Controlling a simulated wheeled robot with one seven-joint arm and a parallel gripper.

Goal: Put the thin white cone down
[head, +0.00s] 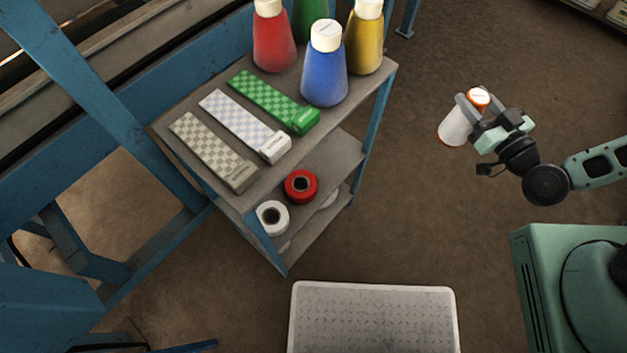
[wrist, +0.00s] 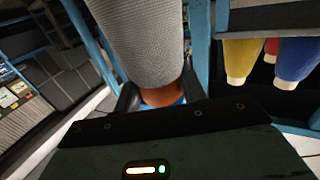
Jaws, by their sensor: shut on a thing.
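The thin white cone (head: 454,125) is in my gripper (head: 482,112) in the head view, high at the right and apart from the cart. It has a white body and an orange end (head: 478,97); it looks tilted in the picture. In the wrist view the pale cone (wrist: 143,40) fills the top middle. My gripper (wrist: 160,97) is shut around its orange end there. The jaws hide part of that end.
A grey shelf cart (head: 347,84) holds red, blue, yellow and green bottle-like cones and three checkered strips on top. Red and white rolls lie on its lower shelf. Brown floor (head: 420,220) lies clear between.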

